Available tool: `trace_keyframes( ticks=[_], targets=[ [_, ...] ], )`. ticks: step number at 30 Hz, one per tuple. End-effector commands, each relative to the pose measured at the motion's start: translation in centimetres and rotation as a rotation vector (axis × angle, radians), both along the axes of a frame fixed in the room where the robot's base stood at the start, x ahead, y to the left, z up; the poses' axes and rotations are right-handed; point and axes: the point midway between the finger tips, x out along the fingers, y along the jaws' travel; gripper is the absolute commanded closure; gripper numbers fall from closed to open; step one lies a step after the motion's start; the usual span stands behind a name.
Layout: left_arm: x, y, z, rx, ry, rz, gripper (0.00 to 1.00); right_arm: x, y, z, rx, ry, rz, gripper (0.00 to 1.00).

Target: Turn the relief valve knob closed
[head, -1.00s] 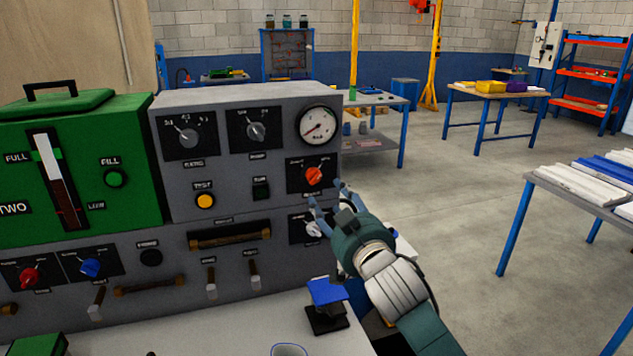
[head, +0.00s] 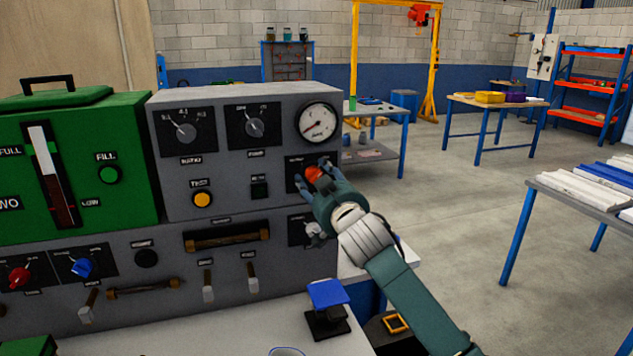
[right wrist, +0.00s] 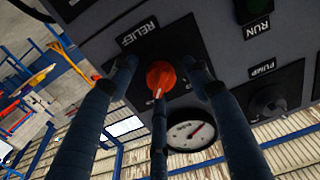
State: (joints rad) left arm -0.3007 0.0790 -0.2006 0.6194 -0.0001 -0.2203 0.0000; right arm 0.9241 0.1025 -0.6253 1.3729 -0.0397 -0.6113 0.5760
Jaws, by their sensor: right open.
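The relief valve knob (head: 314,173) is orange-red and sits on a black plate at the right side of the grey panel, below the round gauge. In the right wrist view the orange knob (right wrist: 160,76) shows under its RELIEF label (right wrist: 138,34), with a pale pointer mark on it. My right gripper (head: 316,180) is at the knob, its fingers spread around it. In the right wrist view the open fingers (right wrist: 162,80) stand on both sides of the knob, with a third finger in front of its lower part. Whether they touch it is unclear. My left gripper is not in view.
The round gauge (head: 318,122) is just above the knob. A grey-white knob (head: 314,229) is just below my right gripper. A blue-topped block (head: 327,294) stands on the white bench. The green unit (head: 75,165) is at the left.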

Motion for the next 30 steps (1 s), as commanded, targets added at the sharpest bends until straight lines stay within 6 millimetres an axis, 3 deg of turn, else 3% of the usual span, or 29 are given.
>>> trace_keyframes(
  ticks=[3, 9, 20, 30],
  targets=[
    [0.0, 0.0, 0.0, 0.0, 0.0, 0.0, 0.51, 0.0, 0.0, 0.0, 0.0, 0.0, 0.0, 0.55],
    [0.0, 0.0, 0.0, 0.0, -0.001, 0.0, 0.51, 0.0, 0.0, 0.0, 0.0, 0.001, 0.0, 0.95],
    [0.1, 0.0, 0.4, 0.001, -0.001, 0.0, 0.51, 0.0, 0.0, -0.2, -0.036, -0.006, 0.0, 0.96],
    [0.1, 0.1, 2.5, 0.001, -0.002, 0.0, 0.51, 0.0, -0.1, -0.2, -0.243, -0.068, 0.0, 0.96]
  ],
)
